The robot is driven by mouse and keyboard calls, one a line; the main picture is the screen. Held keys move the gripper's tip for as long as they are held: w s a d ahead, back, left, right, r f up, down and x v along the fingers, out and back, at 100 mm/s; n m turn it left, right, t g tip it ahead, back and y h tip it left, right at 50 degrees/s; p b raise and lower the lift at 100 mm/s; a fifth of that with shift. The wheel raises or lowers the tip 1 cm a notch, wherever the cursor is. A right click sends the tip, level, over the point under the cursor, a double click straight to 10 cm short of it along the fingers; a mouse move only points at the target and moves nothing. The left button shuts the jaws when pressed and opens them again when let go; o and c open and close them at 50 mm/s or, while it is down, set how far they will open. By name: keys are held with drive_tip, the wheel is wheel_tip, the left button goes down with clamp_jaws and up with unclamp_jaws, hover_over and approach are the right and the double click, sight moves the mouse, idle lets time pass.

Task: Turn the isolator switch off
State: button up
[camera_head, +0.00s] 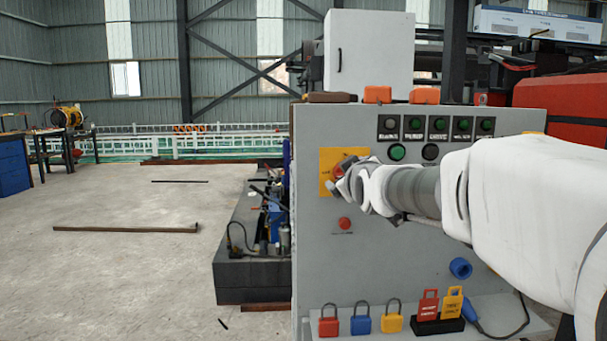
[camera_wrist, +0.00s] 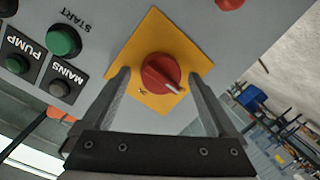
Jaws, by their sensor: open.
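The isolator switch is a round red knob (camera_wrist: 161,73) with a pale pointer mark on a yellow plate (camera_wrist: 163,32). In the wrist view the pointer points to the lower right of the picture. In the head view the yellow plate (camera_head: 327,160) is on the left of the grey panel, and my gripper and wrist cover much of the red knob (camera_head: 338,171). My gripper (camera_wrist: 158,82) is open, with one finger on each side of the knob. I cannot tell whether the fingers touch it.
Green and black buttons (camera_head: 397,152) and labelled indicators sit right of the switch. A small red button (camera_head: 345,223) is below it. Padlocks (camera_head: 361,319) and tags (camera_head: 452,302) stand on the shelf below. The floor (camera_head: 110,270) at left is mostly clear.

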drive_tip(key=shift+s, duration=0.1)
drive_tip(key=s+r+p, duration=0.2)
drive_tip(key=s+p, duration=0.2)
drive_tip(key=s, duration=1.3)
drive_tip(key=shift+r, duration=0.2)
drive_tip(key=s+f+m+g+p, duration=0.1)
drive_tip(key=s+f+m+g, duration=0.8)
drive_tip(key=s+f, duration=1)
wheel_tip(320, 180, up, 24)
drive_tip(key=n+g+p, duration=0.1)
drive_tip(key=n+p, duration=0.1)
drive_tip(key=p, duration=2.1)
drive_tip(key=shift+w+g, duration=0.35)
drive_tip(key=shift+g, duration=0.05)
